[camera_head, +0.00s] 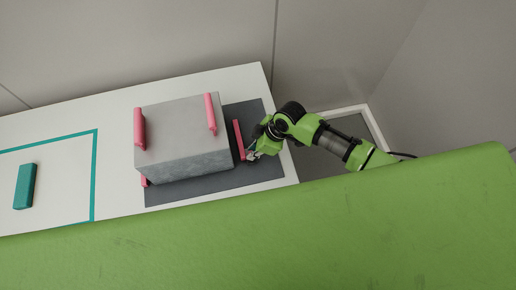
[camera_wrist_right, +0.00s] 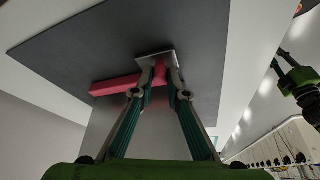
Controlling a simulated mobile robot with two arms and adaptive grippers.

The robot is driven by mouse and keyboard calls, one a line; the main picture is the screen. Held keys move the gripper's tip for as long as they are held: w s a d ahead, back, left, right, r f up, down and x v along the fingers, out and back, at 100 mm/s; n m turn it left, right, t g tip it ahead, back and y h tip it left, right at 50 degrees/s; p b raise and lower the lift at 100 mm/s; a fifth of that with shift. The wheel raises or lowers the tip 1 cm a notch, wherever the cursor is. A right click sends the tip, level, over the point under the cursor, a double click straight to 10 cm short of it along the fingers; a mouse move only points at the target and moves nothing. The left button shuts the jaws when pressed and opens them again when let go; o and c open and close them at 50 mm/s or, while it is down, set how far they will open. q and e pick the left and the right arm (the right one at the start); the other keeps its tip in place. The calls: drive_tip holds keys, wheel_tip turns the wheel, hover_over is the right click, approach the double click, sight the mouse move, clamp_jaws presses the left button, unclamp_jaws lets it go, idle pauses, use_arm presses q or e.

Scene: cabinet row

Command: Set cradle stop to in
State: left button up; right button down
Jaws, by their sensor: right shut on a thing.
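A grey block (camera_head: 185,142) stands on a dark grey mat (camera_head: 265,172) on the white worktop. A pink bar (camera_head: 239,140), which looks like the cradle stop, is beside the block's right side, with a narrow strip of mat showing between them. It also shows in the wrist view (camera_wrist_right: 113,86). My right gripper (camera_head: 251,156) is at the bar's near end. In the wrist view its fingers (camera_wrist_right: 163,68) are closed on a pink part there, and the fingertips partly hide it.
Pink upright bars (camera_head: 139,128) (camera_head: 211,114) stand at the block's left and right. A teal block (camera_head: 25,186) lies inside a teal outline at the left. A green surface (camera_head: 300,230) fills the foreground. Grey walls are behind and right.

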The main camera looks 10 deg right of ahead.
drive_tip(key=c, duration=2)
unclamp_jaws()
drive_tip(key=shift+d, duration=0.1)
drive_tip(key=v, duration=1.2)
